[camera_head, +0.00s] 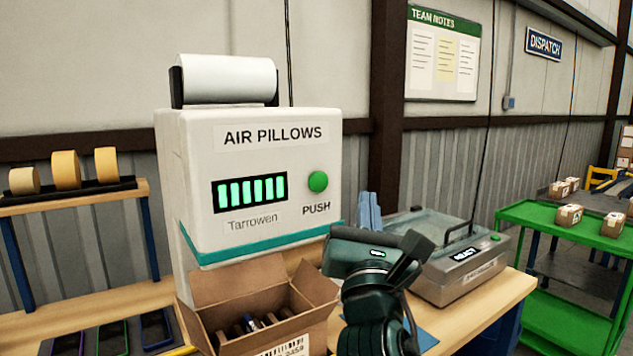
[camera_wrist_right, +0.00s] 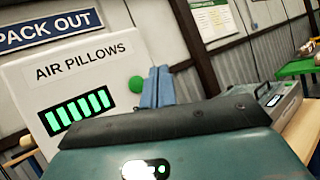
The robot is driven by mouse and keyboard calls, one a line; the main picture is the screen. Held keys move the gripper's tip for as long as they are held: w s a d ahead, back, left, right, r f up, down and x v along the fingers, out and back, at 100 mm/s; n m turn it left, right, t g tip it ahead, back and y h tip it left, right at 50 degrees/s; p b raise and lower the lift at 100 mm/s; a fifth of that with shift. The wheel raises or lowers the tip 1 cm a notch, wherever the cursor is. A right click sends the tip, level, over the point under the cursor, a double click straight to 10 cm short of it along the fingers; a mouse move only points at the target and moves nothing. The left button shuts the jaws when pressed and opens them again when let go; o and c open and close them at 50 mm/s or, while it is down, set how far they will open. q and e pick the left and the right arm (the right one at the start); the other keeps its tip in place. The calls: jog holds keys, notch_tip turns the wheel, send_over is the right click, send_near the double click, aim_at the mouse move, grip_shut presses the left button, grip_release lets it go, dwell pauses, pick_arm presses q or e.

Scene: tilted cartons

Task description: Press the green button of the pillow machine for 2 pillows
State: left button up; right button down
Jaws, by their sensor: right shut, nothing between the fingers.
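The white air pillow machine (camera_head: 260,155) stands at the back of the table. It shows the label AIR PILLOWS, a display (camera_head: 250,192) with several lit green bars, and a round green button (camera_head: 318,181) above the word PUSH. My right gripper (camera_head: 368,200) is shut and empty, its blue fingers pointing up, to the right of the button and a little lower. In the right wrist view the shut fingers (camera_wrist_right: 158,74) appear just right of the green button (camera_wrist_right: 137,84). I cannot tell the depth gap. My left gripper is not in view.
An open carton (camera_head: 262,325) with several dark items stands below the machine's front. A grey machine with a clear lid (camera_head: 450,262) stands to the right, before a green cart (camera_head: 560,222) with small boxes. Tape rolls (camera_head: 66,170) sit on a rack at left.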

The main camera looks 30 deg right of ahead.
aim_at(319, 182)
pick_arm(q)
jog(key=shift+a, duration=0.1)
pick_arm(e)
jog(key=shift+s, duration=0.1)
pick_arm(q)
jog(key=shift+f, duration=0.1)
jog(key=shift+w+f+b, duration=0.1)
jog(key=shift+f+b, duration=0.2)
jog(key=shift+b, duration=0.6)
pick_arm(e)
jog(key=w, duration=0.9)
jog(key=shift+a, duration=0.4)
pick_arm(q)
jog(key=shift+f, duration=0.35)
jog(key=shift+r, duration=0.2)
pick_arm(e)
jog(key=shift+w, duration=0.1)
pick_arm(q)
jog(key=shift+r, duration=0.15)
pick_arm(e)
jog(key=shift+w, duration=0.25)
